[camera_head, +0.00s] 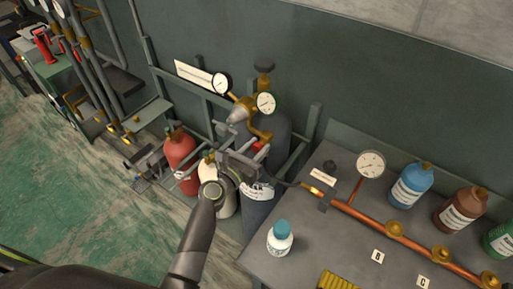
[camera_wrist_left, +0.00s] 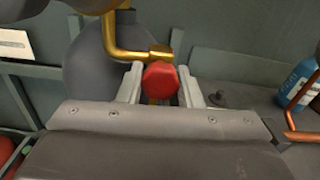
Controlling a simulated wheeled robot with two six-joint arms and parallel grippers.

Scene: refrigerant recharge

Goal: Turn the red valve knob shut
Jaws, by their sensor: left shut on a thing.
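The red valve knob (camera_wrist_left: 160,80) sits between the two fingers of my left gripper (camera_wrist_left: 161,88) in the left wrist view. It is on a brass fitting (camera_wrist_left: 158,51) below a bent brass pipe. In the head view, a bit of the red knob (camera_head: 259,146) shows beside my left gripper (camera_head: 246,153), above a grey cylinder. My left gripper is shut on the knob. The knob's lower part and stem are mostly hidden. My right gripper is not in view.
A red cylinder (camera_head: 179,150) and a cream one stand left of my gripper in a metal frame. Pressure gauges (camera_head: 266,102) sit just above. At right, a bench (camera_head: 252,258) holds a copper pipe (camera_head: 372,221), a white bottle (camera_head: 280,238) and coloured bottles (camera_head: 411,185).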

